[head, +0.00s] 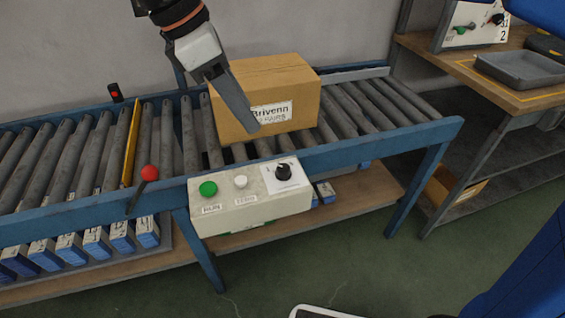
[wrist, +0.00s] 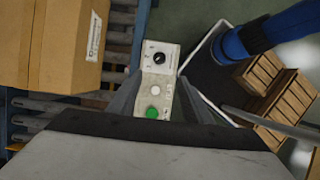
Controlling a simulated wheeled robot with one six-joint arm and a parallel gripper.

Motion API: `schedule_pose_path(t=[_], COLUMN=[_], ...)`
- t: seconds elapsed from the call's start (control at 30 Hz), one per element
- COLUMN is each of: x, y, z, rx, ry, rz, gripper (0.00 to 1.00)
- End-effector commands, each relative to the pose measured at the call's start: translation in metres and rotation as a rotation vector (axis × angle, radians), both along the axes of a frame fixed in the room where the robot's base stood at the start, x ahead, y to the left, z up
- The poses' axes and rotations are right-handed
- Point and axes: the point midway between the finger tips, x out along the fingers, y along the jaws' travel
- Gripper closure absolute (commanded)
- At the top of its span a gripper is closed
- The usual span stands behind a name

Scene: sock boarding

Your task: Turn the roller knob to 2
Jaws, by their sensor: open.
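The roller knob (head: 283,172) is a black dial on a white plate at the right end of a pale control box (head: 250,205). The box also carries a green button (head: 208,188) and a white button (head: 240,181). In the wrist view the knob (wrist: 160,58) is at the far end of the box, with the green button nearest me. The knob's numbers are too small to read. My gripper (head: 250,130) is open and empty, above and behind the box, in front of the carton. In the wrist view its fingers show on either side of the box, apart from the knob.
A cardboard carton (head: 265,85) sits on the roller conveyor (head: 360,105) just behind my gripper. A red-topped lever (head: 149,173) stands left of the box. A wooden bench (head: 480,85) with a grey tray (head: 520,68) is at right. Space in front of the box is open.

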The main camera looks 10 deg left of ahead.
Motion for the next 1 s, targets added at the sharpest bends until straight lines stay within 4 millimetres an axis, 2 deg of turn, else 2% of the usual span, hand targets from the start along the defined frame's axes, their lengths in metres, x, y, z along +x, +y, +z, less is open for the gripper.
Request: schedule_pose_path(t=[0.17, 0.8, 1.0], x=[0.005, 0.027, 0.032], y=[-0.008, -0.045, -0.053], z=[-0.020, -0.123, -0.146], rx=[-0.001, -0.001, 0.000], ry=[0.000, 0.000, 0.000], rz=[-0.003, -0.004, -0.003], gripper=[0.54, 0.54, 0.54])
